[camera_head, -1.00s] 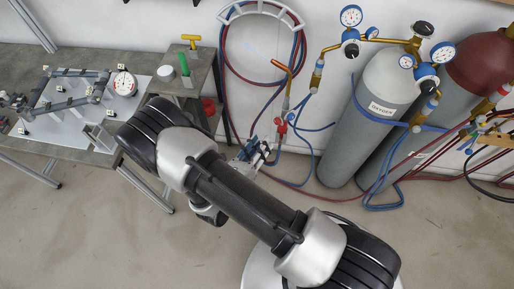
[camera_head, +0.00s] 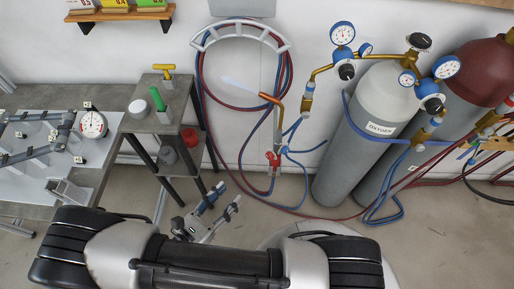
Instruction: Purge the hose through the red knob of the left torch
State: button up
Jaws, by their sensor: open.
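The left torch (camera_head: 278,118) hangs upright by the wall, with a copper-coloured tip bent to the left. A pale bluish-white streak (camera_head: 240,86) extends up and left from its tip. Its red knob (camera_head: 271,158) is low on the left side, and a small blue part (camera_head: 285,150) is on the right. Red and blue hoses run down from it. My gripper (camera_head: 227,193) is open and empty, below and left of the red knob and apart from it. Another brass torch (camera_head: 490,122) is partly visible at the right edge.
A grey oxygen cylinder (camera_head: 368,150) and a dark red-topped cylinder (camera_head: 484,72) stand at right with gauges. Coiled hoses hang on a wall rack (camera_head: 240,28). A small stand (camera_head: 160,118) holds a green cylinder and a yellow-handled tool. A jig table (camera_head: 30,190) is at left.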

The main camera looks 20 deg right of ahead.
jog(key=b, duration=0.3)
send_near(268, 158)
jog(key=shift+m, duration=0.4)
jog(key=x, duration=0.8)
jog(key=shift+w+d+r, duration=0.1)
jog(key=shift+d, duration=0.05)
jog(key=shift+c, duration=0.4)
grip_shut()
